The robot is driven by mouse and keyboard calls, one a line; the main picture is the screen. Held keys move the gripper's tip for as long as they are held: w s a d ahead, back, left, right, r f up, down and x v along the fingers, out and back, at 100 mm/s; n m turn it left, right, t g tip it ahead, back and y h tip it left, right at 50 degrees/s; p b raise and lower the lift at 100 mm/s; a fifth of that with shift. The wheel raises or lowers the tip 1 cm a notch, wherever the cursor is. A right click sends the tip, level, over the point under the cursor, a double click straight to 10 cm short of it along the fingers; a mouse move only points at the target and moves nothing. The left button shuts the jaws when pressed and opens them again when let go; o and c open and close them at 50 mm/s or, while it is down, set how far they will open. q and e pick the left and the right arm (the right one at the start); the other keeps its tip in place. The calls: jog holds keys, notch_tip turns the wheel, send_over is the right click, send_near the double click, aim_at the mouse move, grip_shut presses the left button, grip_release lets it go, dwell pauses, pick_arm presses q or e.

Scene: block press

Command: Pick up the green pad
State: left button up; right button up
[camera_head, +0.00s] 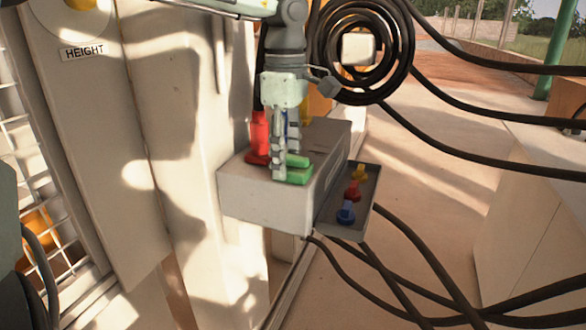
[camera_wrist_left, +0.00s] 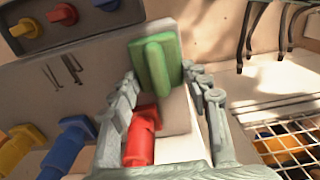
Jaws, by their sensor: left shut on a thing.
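The green pad (camera_head: 298,176) is a small flat block with a raised ridge. It is at the top front of the grey box (camera_head: 262,194). My left gripper (camera_head: 280,172) points down at the pad, its fingers against the pad's left part in the head view. In the left wrist view the pad (camera_wrist_left: 155,62) lies at the tips of the two fingers (camera_wrist_left: 163,88), one on each side, and the gripper is shut on it. Whether the pad's underside touches the box is hard to tell. My right gripper is not in view.
A red peg (camera_head: 257,138) stands close left of the gripper, with blue (camera_head: 294,132) and yellow (camera_head: 318,106) pegs behind. A side tray (camera_head: 338,228) carries yellow, red and blue knobs. Black cables (camera_head: 480,160) hang at right; a white panel (camera_head: 105,130) rises at left.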

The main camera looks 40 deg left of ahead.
aim_at(287, 154)
pick_arm(q)
jog(key=shift+c, duration=0.7)
notch_tip(287, 154, up, 10)
